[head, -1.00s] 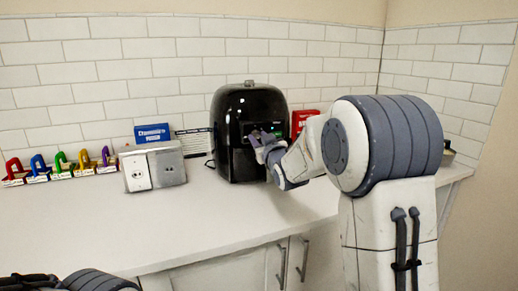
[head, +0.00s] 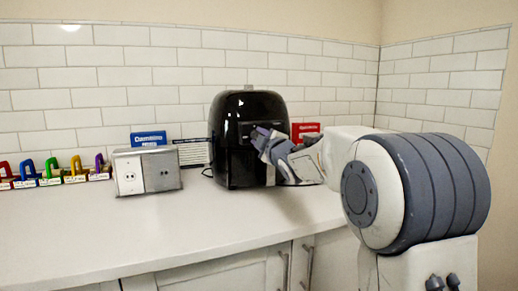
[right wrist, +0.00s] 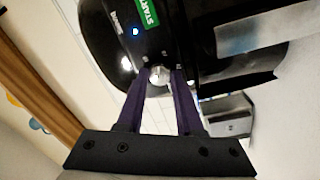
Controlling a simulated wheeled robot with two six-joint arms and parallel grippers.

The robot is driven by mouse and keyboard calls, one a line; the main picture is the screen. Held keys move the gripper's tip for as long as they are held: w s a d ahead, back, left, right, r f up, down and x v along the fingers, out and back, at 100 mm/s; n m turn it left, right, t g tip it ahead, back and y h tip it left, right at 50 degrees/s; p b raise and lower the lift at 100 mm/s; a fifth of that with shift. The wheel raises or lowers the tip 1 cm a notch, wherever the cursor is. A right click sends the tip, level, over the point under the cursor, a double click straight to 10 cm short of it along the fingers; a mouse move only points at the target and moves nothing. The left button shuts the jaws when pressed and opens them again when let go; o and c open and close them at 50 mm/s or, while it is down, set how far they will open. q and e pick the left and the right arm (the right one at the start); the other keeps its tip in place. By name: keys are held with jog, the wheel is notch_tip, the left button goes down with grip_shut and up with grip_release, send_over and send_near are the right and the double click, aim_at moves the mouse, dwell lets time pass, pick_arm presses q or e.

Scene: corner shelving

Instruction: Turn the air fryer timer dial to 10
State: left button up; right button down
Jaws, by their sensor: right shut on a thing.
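The black air fryer (head: 226,104) stands upright on the white counter against the tiled wall. My right gripper (head: 257,134) is at the front of it, coming in from the right. In the right wrist view, the two purple fingers of the right gripper (right wrist: 160,80) are shut on the small silver timer dial (right wrist: 159,73), one finger on each side. The dial's scale marks are too small to read, so its setting is unclear. A green START label (right wrist: 147,12) and a lit blue light (right wrist: 135,31) show on the fryer's dark front. My left gripper is out of view.
A grey box with outlets (head: 146,171) stands left of the fryer. Behind it are a blue box (head: 149,138) and a printed card (head: 194,152). A red box (head: 304,131) is right of the fryer. Several coloured stands line the far left. The front counter (head: 130,235) is clear.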

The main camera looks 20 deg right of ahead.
jog(key=n+b, duration=0.2)
jog(key=n, duration=0.3)
jog(key=shift+f+y+b, duration=0.15)
jog(key=shift+y+b, duration=0.15)
jog(key=shift+b, duration=0.05)
jog(key=shift+n+b, duration=0.7)
jog(key=shift+n, duration=1.3)
jog(key=c, duration=0.5)
grip_release()
jog(key=shift+c, duration=0.2)
